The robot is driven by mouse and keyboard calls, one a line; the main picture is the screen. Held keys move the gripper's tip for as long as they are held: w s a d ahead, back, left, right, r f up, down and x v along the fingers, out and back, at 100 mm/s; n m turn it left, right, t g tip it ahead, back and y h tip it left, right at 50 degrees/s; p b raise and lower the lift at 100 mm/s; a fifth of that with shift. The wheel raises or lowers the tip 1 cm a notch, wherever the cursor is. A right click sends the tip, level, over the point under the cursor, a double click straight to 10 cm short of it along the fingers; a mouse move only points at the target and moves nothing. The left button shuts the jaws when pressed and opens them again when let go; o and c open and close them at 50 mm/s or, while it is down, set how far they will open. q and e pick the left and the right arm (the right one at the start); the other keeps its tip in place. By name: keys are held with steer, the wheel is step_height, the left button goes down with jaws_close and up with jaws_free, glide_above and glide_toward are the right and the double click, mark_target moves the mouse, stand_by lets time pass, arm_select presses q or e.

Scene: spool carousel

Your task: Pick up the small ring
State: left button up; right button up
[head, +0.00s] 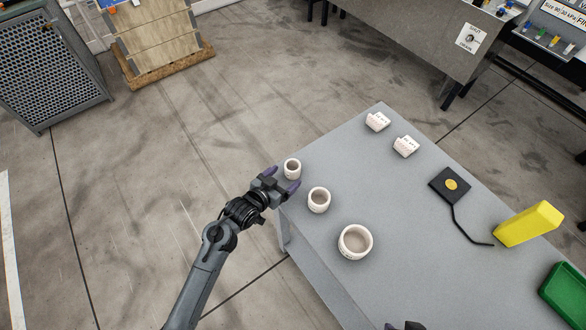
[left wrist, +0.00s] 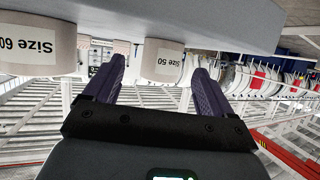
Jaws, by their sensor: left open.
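The small ring (head: 292,170) is a short pale cylinder with a hole, standing upright near the table's left corner. My left gripper (head: 282,179) is open and empty, with its purple fingertips close to the ring, one on either side. In the left wrist view, which looks upside down, the small ring (left wrist: 163,62) carries a "Size 50" label and shows between the fingers (left wrist: 158,82). I cannot tell whether they touch it. A dark part at the head view's bottom edge may be my right gripper (head: 408,326); its fingers are not clear.
A medium ring (head: 319,201) and a large ring (head: 355,243) stand nearby on the grey table (head: 345,160). Two white label holders (head: 405,146), a black pad with a gold disc (head: 450,185), a yellow block (head: 529,225) and a green tray (head: 566,292) are farther right.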

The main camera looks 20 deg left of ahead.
mark_target(287, 173)
arm_select(q)
steer(key=shift+x, duration=2.9)
steer(key=shift+w+a+r, duration=0.1)
steer(key=shift+a+r, duration=0.05)
steer(key=shift+c, duration=0.3)
steer(key=c, duration=1)
